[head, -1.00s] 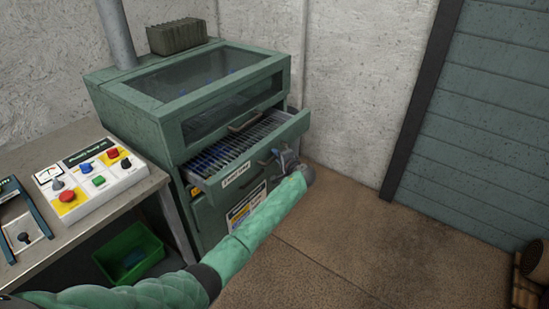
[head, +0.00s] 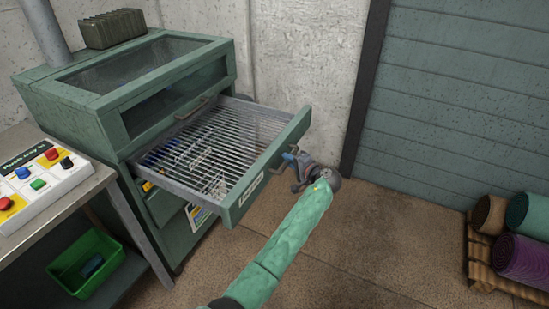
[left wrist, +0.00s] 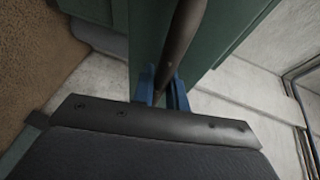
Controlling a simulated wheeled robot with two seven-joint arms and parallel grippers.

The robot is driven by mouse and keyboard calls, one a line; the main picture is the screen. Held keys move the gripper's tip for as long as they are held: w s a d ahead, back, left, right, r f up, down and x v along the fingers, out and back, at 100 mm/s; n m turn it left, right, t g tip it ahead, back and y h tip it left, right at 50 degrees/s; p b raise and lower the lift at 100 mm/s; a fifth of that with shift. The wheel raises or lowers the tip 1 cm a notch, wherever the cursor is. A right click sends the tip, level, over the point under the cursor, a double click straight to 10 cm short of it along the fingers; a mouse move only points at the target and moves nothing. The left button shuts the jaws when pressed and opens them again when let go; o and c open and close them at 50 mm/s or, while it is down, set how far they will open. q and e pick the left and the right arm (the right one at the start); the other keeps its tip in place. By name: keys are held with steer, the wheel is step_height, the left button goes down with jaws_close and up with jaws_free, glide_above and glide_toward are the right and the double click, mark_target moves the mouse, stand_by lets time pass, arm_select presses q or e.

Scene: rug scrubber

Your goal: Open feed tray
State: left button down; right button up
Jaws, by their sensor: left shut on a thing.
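The feed tray (head: 243,189) is a green-fronted drawer with metal bars across it, pulled well out of the green machine (head: 75,101). Blue and white bits show between its bars. My left gripper (head: 293,160) is at the right part of the tray's front. In the left wrist view, its blue fingers (left wrist: 163,88) are shut around the dark bar handle (left wrist: 185,32). In the head view the arm and gripper partly hide that handle. My right gripper is not in view.
A control panel (head: 36,178) sits on the bench at left, with a green bin (head: 97,278) below. Rolled rugs (head: 525,258) lie on a wooden pallet (head: 481,262) at right. Brown floor (head: 390,230) between tray and pallet is clear.

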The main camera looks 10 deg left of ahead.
arm_select(q)
steer(key=shift+s+d+f, duration=0.1)
steer(key=shift+s+d, duration=0.1)
steer(key=shift+d, duration=0.35)
steer(key=shift+s+d, duration=0.2)
steer(key=shift+d, duration=0.3)
steer(key=c, duration=1.4)
jaws_free()
